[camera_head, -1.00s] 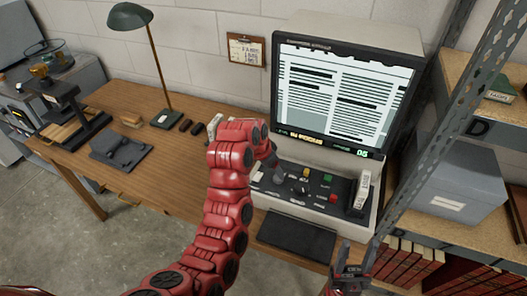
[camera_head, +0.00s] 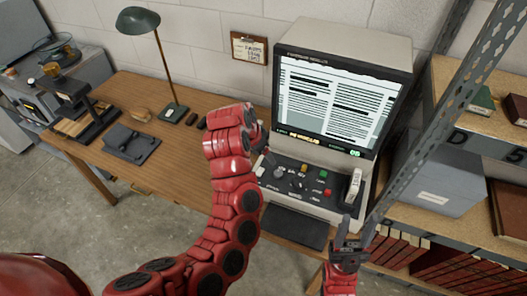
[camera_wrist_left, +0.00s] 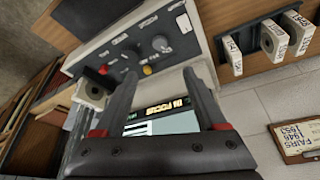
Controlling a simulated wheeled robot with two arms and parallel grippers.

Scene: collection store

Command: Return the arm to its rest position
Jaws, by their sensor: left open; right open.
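My left arm (camera_head: 232,190), red and segmented, reaches in from the lower left in the head view. Its wrist is raised in front of the left side of the reader's control panel (camera_head: 300,178). In the left wrist view my left gripper (camera_wrist_left: 165,100) is open with nothing between its fingers; the panel and a lit "IN FOCUS" strip (camera_wrist_left: 160,107) show beyond it. The head view mostly hides its fingers behind the wrist. My right gripper (camera_head: 350,238) is open and empty, fingers upward, below the reader's right end and beside the metal shelf post.
The microfilm reader (camera_head: 340,45) has a lit page on screen. A small white box (camera_head: 353,187) stands at its panel's right end. A desk lamp (camera_head: 138,20) and a dark device (camera_head: 130,142) are on the wooden desk (camera_head: 160,172). A shelf post (camera_head: 440,120) rises at right.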

